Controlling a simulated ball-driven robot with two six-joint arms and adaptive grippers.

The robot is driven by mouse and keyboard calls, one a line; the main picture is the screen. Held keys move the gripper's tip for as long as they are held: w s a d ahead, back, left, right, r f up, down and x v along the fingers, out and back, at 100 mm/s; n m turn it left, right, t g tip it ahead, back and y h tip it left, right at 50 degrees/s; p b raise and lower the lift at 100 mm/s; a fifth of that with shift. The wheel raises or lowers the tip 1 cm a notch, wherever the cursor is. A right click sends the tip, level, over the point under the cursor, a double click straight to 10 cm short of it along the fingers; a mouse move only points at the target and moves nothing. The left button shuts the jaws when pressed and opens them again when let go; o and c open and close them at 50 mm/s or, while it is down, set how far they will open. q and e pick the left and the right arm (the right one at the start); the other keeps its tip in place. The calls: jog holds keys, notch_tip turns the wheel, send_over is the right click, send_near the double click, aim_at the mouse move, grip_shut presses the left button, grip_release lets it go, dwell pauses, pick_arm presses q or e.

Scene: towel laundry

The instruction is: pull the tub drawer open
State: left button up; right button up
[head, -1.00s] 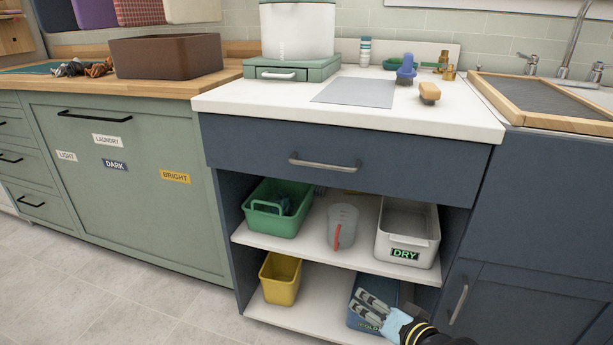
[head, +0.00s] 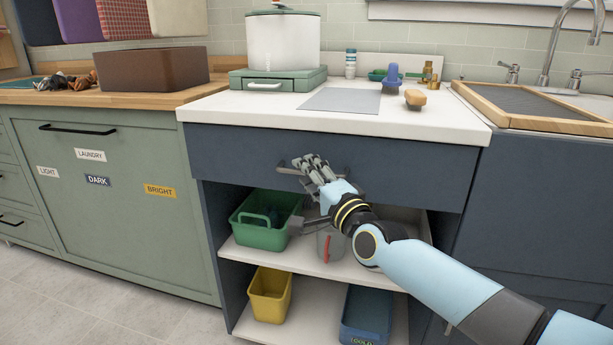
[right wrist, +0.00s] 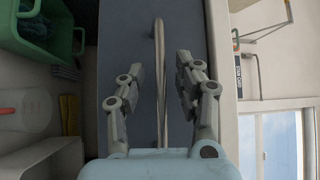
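The wide navy drawer (head: 400,172) under the white counter is shut. Its metal bar handle (head: 284,170) is partly hidden behind my right gripper (head: 310,163) in the head view. In the right wrist view the handle (right wrist: 160,40) runs between the two fingers of my right gripper (right wrist: 159,65). The fingers are apart, with a gap on both sides of the bar. A smaller green drawer (head: 290,86) with a pale handle sits under the white tub (head: 283,45) on the counter, also shut. My left gripper is not in view.
Below the navy drawer, an open shelf holds a green caddy (head: 262,238) and a clear jug (head: 326,245), partly behind my right arm. A yellow bin (head: 268,300) and a blue bin (head: 366,318) stand lower. A brush (head: 414,99) lies on the counter.

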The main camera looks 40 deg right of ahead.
jog(key=shift+w, duration=0.35)
grip_shut()
dwell(0.3)
